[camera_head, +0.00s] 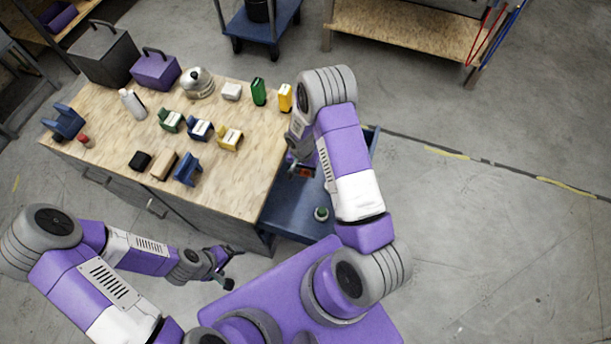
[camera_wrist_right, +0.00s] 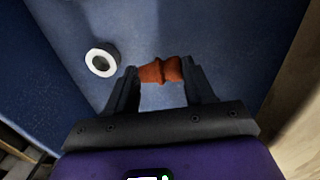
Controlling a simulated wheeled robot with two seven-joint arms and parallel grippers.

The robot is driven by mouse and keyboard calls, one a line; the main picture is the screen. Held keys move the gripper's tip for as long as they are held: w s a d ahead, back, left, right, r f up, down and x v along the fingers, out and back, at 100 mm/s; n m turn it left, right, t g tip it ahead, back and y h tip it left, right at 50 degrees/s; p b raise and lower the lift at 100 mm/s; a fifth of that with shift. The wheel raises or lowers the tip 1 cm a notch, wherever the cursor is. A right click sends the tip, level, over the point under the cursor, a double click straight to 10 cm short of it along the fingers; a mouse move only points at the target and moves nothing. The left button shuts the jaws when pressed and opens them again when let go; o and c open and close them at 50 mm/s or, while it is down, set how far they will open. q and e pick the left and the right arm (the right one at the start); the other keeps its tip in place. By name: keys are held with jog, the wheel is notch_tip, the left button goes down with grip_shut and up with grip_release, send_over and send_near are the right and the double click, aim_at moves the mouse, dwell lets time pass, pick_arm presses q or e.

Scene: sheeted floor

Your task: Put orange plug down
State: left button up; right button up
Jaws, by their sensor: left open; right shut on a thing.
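The orange plug (camera_wrist_right: 161,71) is between the fingers of my right gripper (camera_wrist_right: 163,84) in the right wrist view, above a blue surface. In the head view a small orange patch of the plug (camera_head: 305,173) shows beside the right gripper (camera_head: 300,168), over the blue cart (camera_head: 290,207) at the right end of the workbench. I cannot tell whether the plug touches the blue surface. My left gripper (camera_head: 226,268) is open and empty, in front of the workbench and away from the plug.
A white ring-shaped thing (camera_wrist_right: 102,60) lies on the blue surface; a round green-and-white thing (camera_head: 321,214) sits on the cart in the head view. The wooden workbench (camera_head: 105,150) carries bins, bottles, a kettle and toolboxes. Open floor lies to the right.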

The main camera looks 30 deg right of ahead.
aim_at(305, 172)
notch_tip(305, 172, down, 4)
jog(key=shift+r+b, duration=0.1)
jog(key=shift+b, duration=0.35)
jog(key=o, duration=1.1)
jog(key=r+p, duration=0.1)
jog(key=r, duration=0.3)
jog(key=r+p, duration=0.1)
jog(key=r, duration=0.3)
jog(key=r+p, duration=0.1)
jog(key=r, duration=0.3)
jog(key=shift+w+a, duration=0.3)
jog(key=shift+a, duration=0.05)
